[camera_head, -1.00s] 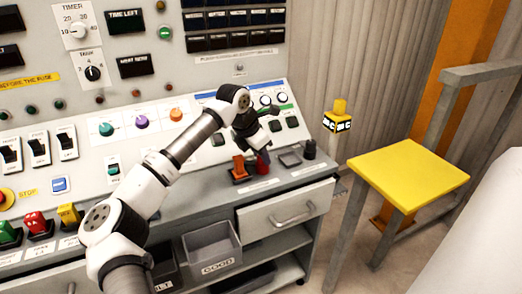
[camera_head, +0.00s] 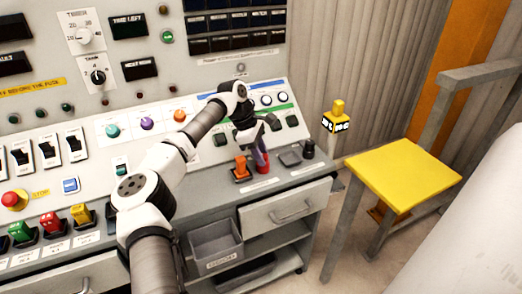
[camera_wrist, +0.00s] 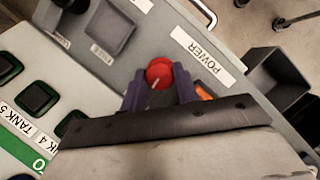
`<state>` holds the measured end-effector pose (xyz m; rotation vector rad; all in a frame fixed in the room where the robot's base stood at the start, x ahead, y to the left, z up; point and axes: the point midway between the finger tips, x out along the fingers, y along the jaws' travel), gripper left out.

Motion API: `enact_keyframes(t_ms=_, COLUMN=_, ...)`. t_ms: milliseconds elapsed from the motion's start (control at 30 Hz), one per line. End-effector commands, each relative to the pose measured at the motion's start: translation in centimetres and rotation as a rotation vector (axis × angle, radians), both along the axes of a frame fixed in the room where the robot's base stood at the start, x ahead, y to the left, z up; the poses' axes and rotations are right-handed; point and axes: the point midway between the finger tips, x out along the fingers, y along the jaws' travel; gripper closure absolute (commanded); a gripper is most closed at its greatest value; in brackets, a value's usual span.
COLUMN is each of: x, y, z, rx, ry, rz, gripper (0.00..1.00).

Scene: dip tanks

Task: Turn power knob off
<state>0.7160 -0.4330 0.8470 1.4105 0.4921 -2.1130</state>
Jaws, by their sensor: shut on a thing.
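The power knob (camera_wrist: 159,74) is round and red with a pale pointer line. It sits beside a white label reading POWER (camera_wrist: 203,55) in the wrist view. My gripper (camera_wrist: 160,92) has its two dark purple fingers on either side of the knob, shut on it. In the head view my gripper (camera_head: 261,155) reaches down onto the right end of the console ledge. The red knob (camera_head: 263,168) shows there only in part, behind the fingers.
An orange switch (camera_head: 241,168) stands just left of the knob. A grey square pad (camera_head: 290,158) and a black knob (camera_head: 309,148) are to the right. The sloped panel with buttons (camera_head: 214,127) rises behind. A yellow-topped stool (camera_head: 404,172) stands farther right.

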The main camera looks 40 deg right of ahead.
Motion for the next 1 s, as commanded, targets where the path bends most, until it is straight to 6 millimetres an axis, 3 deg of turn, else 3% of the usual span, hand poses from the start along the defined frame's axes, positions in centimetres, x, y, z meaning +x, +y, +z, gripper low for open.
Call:
enact_keyframes(t_ms=300, x=0.07, y=-0.11, z=0.18, rx=-0.003, ry=-0.002, rz=-0.115, gripper=0.93)
enact_keyframes(t_ms=833, x=0.06, y=-0.13, z=0.11, rx=-0.003, ry=-0.002, rz=-0.137, gripper=0.93)
enact_keyframes(t_ms=867, x=0.06, y=-0.13, z=0.11, rx=-0.003, ry=-0.002, rz=-0.137, gripper=0.67)
enact_keyframes(t_ms=1000, x=0.05, y=-0.11, z=0.08, rx=-0.001, ry=-0.002, rz=-0.136, gripper=0.49)
